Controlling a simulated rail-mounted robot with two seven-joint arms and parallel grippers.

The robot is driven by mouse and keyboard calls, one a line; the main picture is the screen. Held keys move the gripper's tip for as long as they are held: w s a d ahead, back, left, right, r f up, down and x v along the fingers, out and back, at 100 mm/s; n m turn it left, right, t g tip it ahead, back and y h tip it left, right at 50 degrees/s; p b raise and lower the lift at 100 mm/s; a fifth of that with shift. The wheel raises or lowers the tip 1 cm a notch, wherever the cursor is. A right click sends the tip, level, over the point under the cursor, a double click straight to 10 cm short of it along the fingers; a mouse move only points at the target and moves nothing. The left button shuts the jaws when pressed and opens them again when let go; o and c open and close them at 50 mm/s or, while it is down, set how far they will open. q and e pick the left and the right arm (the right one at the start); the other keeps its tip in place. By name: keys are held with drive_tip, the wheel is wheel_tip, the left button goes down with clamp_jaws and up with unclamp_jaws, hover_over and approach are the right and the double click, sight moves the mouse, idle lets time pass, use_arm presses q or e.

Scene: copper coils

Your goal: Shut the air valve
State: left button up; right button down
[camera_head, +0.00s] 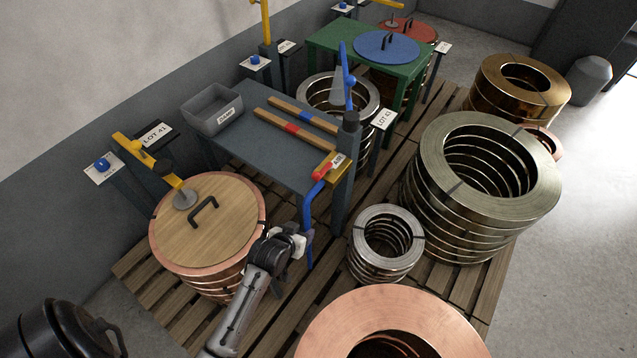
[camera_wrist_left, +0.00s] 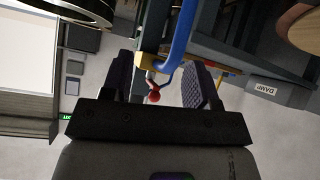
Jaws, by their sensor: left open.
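The air valve (camera_head: 323,173) has a red lever and sits at the front corner of the dark grey table, beside a yellow block with a small "AIR" label (camera_head: 338,160). A blue hose (camera_head: 307,215) hangs down from it. My left gripper (camera_head: 297,238) is below the valve, close to the hose, and open. In the left wrist view, the open fingers of my left gripper (camera_wrist_left: 158,82) stand either side of the red lever end (camera_wrist_left: 154,96), which appears beyond them. The blue hose (camera_wrist_left: 180,45) passes near the right finger. Contact cannot be told. My right gripper is not in view.
The grey table (camera_head: 262,145) carries a grey bin (camera_head: 212,108) and two wooden bars. A wooden-lidded coil (camera_head: 208,225) stands left of my arm. A small steel coil (camera_head: 387,243) stands right, and a copper coil (camera_head: 335,325) in front. Wooden pallet slats lie between them.

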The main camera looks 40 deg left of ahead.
use_arm(q)
drive_tip(key=w+a+t+y, duration=0.1)
drive_tip(key=w+a+t, duration=0.1)
drive_tip(key=t, duration=0.1)
drive_tip(key=n+t+y, duration=0.2)
drive_tip(key=t, duration=0.2)
approach(314, 180)
drive_tip(key=b+x, duration=0.3)
drive_tip(key=x, duration=0.8)
drive_tip(key=shift+w+a+r, duration=0.1)
drive_tip(key=shift+w, duration=0.15)
drive_tip(key=shift+x, duration=0.85)
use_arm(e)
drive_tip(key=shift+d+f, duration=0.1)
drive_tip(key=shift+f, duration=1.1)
use_arm(q)
clamp_jaws()
